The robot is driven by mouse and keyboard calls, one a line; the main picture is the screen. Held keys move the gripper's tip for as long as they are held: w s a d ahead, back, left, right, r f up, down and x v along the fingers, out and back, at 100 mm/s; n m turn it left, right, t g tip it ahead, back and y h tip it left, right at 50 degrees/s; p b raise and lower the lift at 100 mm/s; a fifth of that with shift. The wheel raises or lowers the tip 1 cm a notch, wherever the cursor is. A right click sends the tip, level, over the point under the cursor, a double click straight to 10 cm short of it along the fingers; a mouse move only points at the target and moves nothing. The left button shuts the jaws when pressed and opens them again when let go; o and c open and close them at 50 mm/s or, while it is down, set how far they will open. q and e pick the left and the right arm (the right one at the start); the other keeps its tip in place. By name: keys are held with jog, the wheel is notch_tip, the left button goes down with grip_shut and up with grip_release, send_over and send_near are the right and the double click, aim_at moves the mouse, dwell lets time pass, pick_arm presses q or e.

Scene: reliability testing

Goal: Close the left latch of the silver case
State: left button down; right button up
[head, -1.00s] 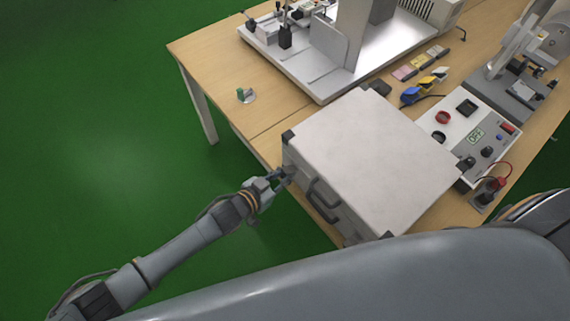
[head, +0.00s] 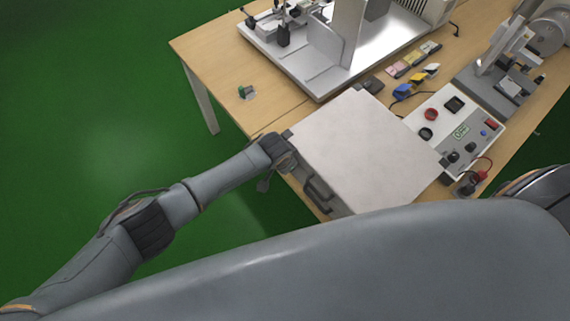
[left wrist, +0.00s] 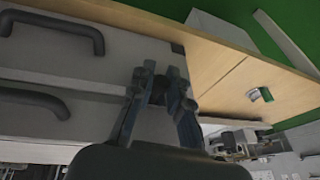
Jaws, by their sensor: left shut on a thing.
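The silver case (head: 365,150) lies closed-looking on the table, its dark handle (head: 320,196) on the front side facing lower left. My left gripper (head: 282,160) is at the case's left front corner; its wrist hides the fingers and the left latch in the head view. In the left wrist view, the gripper (left wrist: 163,82) has its fingers close together against the front of the silver case (left wrist: 85,58), near its end. They are shut on what seems to be the left latch, mostly hidden between them. My right gripper is not in view.
The wooden table (head: 215,62) holds a metal machine (head: 325,60) behind the case. A control box (head: 455,125) with buttons stands close to the case's right. A small green part (head: 246,92) lies near the table's left edge. Green floor is open at left.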

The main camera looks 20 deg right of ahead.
pick_arm(q)
jog(key=shift+w+d+r+g+y+b, duration=0.1)
jog(key=shift+d+g+y+b, duration=0.2)
jog(key=shift+y, duration=0.4)
jog(key=shift+a+r, duration=0.1)
jog(key=c, duration=1.3)
grip_release()
jog(key=v, duration=1.2)
jog(key=shift+d, duration=0.25)
